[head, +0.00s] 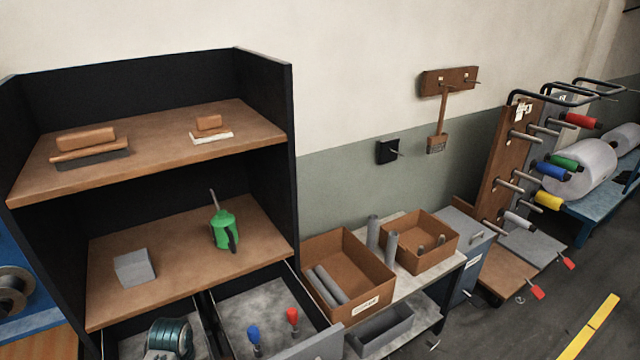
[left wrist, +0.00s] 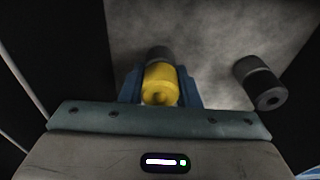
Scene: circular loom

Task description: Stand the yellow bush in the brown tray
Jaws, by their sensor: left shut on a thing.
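In the left wrist view my left gripper (left wrist: 160,91) is shut on the yellow bush (left wrist: 160,83), with its blue fingers on either side. Neither gripper shows in the head view. Two brown open boxes stand on the bench in the head view: a larger labelled one (head: 372,282) holding grey tubes, and a smaller one (head: 408,263) with short grey pieces inside. I cannot tell which is the brown tray.
A dark cylinder (left wrist: 262,84) lies right of the bush on a mottled grey surface (left wrist: 215,40). Two grey tubes (head: 391,247) stand between the boxes. An open drawer (head: 262,308) holds blue and red-topped items. A green can (head: 224,230) stands on the shelf.

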